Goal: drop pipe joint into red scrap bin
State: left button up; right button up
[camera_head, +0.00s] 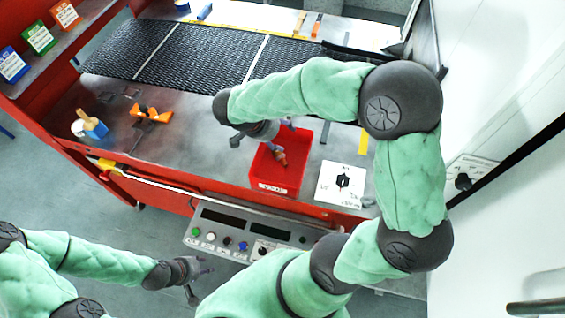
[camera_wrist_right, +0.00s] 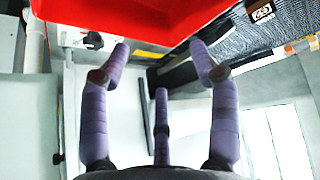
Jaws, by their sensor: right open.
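The red scrap bin (camera_head: 262,178) stands at the front edge of the workbench; its red wall also fills the top of the right wrist view (camera_wrist_right: 140,15). A small copper-brown piece (camera_head: 281,158), which looks like the pipe joint, shows inside the bin's outline, partly hidden by a finger. I cannot tell whether it touches the bin floor. My right gripper (camera_head: 264,138) is over the bin's back left part with fingers spread; in the right wrist view (camera_wrist_right: 160,60) nothing is between them. My left gripper (camera_head: 198,280) is open and empty, low in front of the bench.
The black mesh belt (camera_head: 185,55) runs behind. A white card with a black part (camera_head: 332,190) lies right of the bin. An orange fixture (camera_head: 152,114) and a blue-and-white item (camera_head: 92,128) are on the left. A control panel (camera_head: 225,235) juts out below the bin.

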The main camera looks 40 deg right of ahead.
jog(key=v, duration=1)
jog(key=shift+r, duration=0.15)
jog(key=shift+s+a, duration=0.1)
